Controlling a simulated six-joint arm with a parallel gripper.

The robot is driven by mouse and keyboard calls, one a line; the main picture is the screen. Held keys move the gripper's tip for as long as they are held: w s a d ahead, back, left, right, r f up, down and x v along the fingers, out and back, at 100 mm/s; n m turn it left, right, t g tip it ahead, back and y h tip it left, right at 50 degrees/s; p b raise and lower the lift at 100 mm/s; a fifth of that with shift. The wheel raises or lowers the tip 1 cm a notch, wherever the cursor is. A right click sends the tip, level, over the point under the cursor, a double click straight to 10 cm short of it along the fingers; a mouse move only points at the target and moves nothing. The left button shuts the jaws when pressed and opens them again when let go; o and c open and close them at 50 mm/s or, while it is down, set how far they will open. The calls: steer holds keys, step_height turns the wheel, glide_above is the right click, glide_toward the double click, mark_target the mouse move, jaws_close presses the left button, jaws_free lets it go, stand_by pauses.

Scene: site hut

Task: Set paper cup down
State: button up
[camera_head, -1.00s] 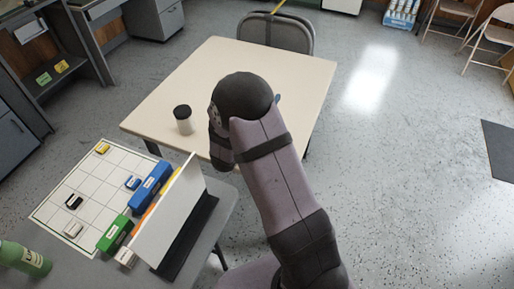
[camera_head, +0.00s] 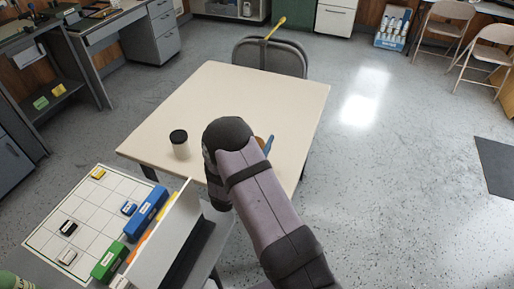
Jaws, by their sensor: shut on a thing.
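My arm reaches in from the bottom over the table (camera_head: 225,85), and its dark rounded joint hides most of my gripper.
A gridded board (camera_head: 82,212) with small blocks, a blue box (camera_head: 147,213) and a green box (camera_head: 108,262) lie nearer, beside an upright white panel (camera_head: 168,240). The far tabletop is clear.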

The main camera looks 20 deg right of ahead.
steer(key=shift+f, duration=2.05)
steer(key=shift+f, duration=0.15)
steer(key=o, duration=1)
steer(key=shift+r, duration=0.2)
steer(key=shift+s+a+f, duration=0.1)
steer(key=shift+s+a, duration=0.1)
steer(key=shift+a, duration=0.05)
steer(key=b+v, duration=0.1)
steer(key=v, duration=1)
steer(key=shift+s+a+b, duration=0.1)
steer(key=shift+s+b, duration=0.05)
steer(key=shift+b, duration=0.25)
